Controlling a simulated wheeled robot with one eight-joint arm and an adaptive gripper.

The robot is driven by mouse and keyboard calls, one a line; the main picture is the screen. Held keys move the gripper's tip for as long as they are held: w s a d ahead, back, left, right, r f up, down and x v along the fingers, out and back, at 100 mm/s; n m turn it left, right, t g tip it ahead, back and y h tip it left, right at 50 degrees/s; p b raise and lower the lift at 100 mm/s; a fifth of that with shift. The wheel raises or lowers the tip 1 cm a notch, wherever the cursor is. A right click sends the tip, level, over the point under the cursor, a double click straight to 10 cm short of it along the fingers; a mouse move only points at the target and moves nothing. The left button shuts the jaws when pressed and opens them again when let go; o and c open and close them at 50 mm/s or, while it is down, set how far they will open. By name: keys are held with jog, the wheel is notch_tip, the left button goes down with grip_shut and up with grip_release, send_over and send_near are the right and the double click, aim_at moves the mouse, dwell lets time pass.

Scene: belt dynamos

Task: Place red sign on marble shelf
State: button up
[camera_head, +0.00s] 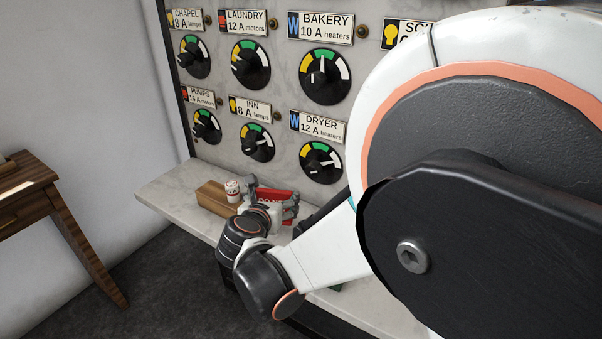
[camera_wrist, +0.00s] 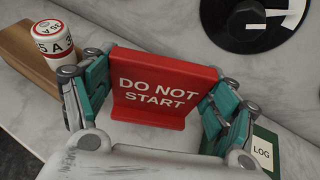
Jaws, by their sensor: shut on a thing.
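The red sign (camera_wrist: 160,85) reads "DO NOT START" and stands upright on a red foot in the wrist view. My gripper (camera_wrist: 150,105) has its teal-padded fingers on either side of the sign and is shut on it. In the head view the sign (camera_head: 275,196) is partly hidden by my gripper (camera_head: 268,200). The marble shelf (camera_head: 165,193) runs along the foot of the dial panel. The sign is over the shelf, close to its surface; I cannot tell whether its foot touches the marble.
A green log book (camera_wrist: 265,148) lies to the right. The marble panel (camera_head: 280,70) with several dials rises behind. A wooden table (camera_head: 35,205) stands at far left.

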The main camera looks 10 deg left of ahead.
notch_tip(320, 180, down, 4)
jog(key=b, duration=0.2)
jog(key=shift+f+b, duration=0.1)
jog(key=shift+b, duration=0.25)
jog(key=o, duration=1.2)
jog(key=shift+c, duration=0.2)
